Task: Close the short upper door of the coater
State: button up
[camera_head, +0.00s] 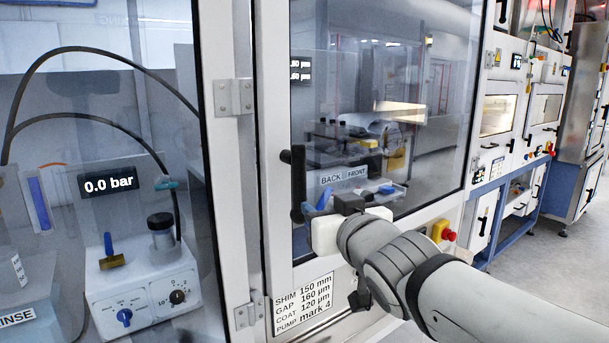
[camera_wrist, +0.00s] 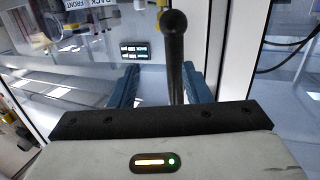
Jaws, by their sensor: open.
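The coater door (camera_head: 268,130) is a tall white-framed glass panel, standing upright in the middle of the head view. Its black bar handle (camera_head: 297,188) is on the left side of the frame. I cannot tell whether the door is fully shut or slightly ajar. My gripper (camera_head: 318,203) is at the lower part of the handle. In the wrist view my gripper (camera_wrist: 160,78) has its two blue fingers spread apart, with the handle (camera_wrist: 174,50) between them, nearer the right finger. Contact with the handle cannot be seen.
Left of the door stands another glass panel with metal hinges (camera_head: 235,97), a pump unit (camera_head: 143,280) and a 0.0 bar display (camera_head: 108,184) behind it. A label with SHIM and GAP values (camera_head: 303,301) is below the glass. A red-and-yellow button (camera_head: 443,231) is at the right. Open floor lies further right.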

aim_at(302, 184)
jog(key=shift+n+y, duration=0.4)
jog(key=shift+y, duration=0.4)
jog(key=shift+w+a+r, duration=0.4)
jog(key=shift+w+a, duration=0.45)
jog(key=shift+w, duration=0.25)
jog(key=shift+w+a+r, duration=0.4)
jog(key=shift+w+a, duration=0.45)
jog(key=shift+w, duration=0.2)
jog(key=shift+w+a+r, duration=0.4)
jog(key=shift+w+a, duration=0.45)
jog(key=shift+w, duration=0.25)
jog(key=shift+c, duration=0.3)
grip_shut()
